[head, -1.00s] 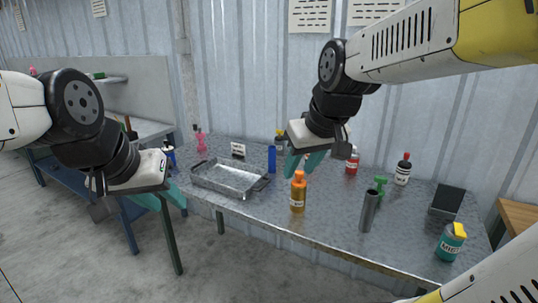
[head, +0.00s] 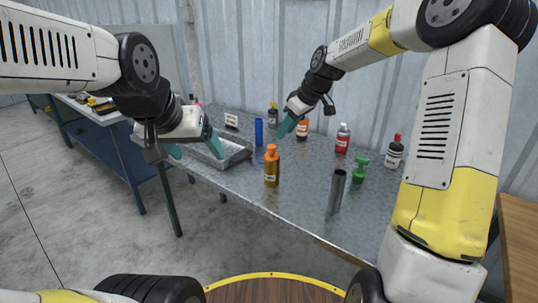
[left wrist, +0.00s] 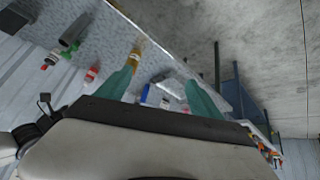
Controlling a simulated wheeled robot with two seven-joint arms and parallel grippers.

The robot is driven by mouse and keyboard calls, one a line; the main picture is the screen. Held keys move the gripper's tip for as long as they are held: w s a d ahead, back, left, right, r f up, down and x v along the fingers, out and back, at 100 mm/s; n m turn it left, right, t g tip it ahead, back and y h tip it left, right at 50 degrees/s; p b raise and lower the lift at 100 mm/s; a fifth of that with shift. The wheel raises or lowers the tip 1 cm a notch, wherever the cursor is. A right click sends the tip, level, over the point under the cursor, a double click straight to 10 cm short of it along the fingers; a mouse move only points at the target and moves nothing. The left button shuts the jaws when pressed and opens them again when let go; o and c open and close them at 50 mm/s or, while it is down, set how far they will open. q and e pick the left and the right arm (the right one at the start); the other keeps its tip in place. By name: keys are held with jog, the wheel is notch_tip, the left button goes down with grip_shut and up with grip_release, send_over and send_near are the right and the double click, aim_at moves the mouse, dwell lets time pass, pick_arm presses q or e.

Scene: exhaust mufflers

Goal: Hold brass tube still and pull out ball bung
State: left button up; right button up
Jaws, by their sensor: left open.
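The brass tube (head: 272,173) stands upright near the front edge of the metal table. The orange ball bung (head: 271,149) sits in its top. My left gripper (head: 195,150) is open and empty, to the left of the tube and over the metal tray's area. In the left wrist view the fingers (left wrist: 162,80) are spread apart, and the brass tube (left wrist: 134,62) shows just beyond the left finger's tip. The ball is not clear there. My right gripper (head: 288,125) hangs above and behind the tube, apart from it. Its finger gap does not show.
The metal tray (head: 236,158) lies at the table's left. A blue cylinder (head: 259,132) stands behind the tube. The front table surface between tubes is clear.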

aim_at(266, 173)
pick_arm(q)
jog(key=w+f+m+t, duration=0.15)
jog(key=w+f, duration=0.25)
jog(key=w, duration=0.7)
jog(key=w+f+m+t, duration=0.15)
jog(key=w+f, duration=0.25)
jog(key=w, duration=0.7)
jog(key=w+d+f+m+h, duration=0.1)
jog(key=d+f+h, duration=0.1)
jog(key=f, duration=0.3)
jog(key=w+d+f+m+h, duration=0.2)
jog(key=d+f+h, duration=0.1)
jog(key=d+f, duration=0.2)
jog(key=w+d+f+m+h, duration=0.2)
jog(key=d+f+h, duration=0.1)
jog(key=f, duration=0.4)
jog(key=shift+w+d+g, duration=0.15)
jog(key=shift+d+g, duration=0.15)
jog(key=shift+d, duration=0.35)
jog(key=shift+w+d+f+m+h, duration=0.15)
jog(key=shift+d+f+m+h, duration=0.15)
jog(key=shift+d, duration=0.25)
jog(key=x, duration=0.7)
jog(key=shift+w+d+f, duration=0.1)
jog(key=shift+c, duration=0.3)
jog(key=c, duration=1.5)
